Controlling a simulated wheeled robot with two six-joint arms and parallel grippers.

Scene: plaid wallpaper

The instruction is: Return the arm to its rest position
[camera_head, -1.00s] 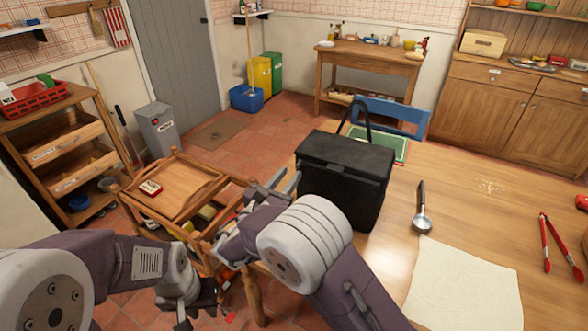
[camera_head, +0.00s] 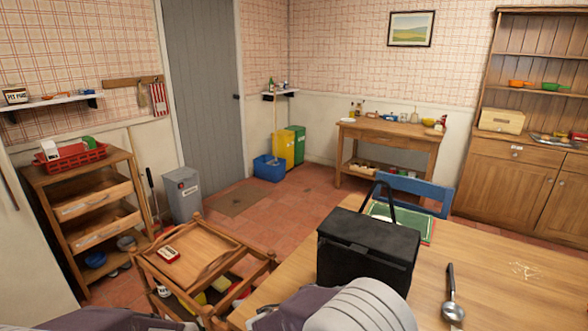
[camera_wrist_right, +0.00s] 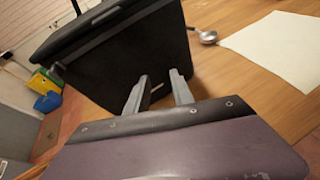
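My right arm (camera_head: 355,308) shows at the bottom of the head view, in front of the black box-shaped bag (camera_head: 368,250). In the right wrist view my right gripper (camera_wrist_right: 158,92) is open, with its two grey fingers apart and nothing between them. The fingers point toward the side of the bag (camera_wrist_right: 130,55); I cannot tell whether they touch it. Only a strip of my left arm (camera_head: 100,319) shows at the bottom left of the head view. My left gripper is out of view.
The bag stands on the wooden table (camera_head: 500,272), near a ladle (camera_head: 453,310). A pale sheet (camera_wrist_right: 285,45) lies beyond it in the wrist view. A wooden cart (camera_head: 205,248) with a red item (camera_head: 167,254) stands left of the table. Floor (camera_head: 235,226) is open behind the cart.

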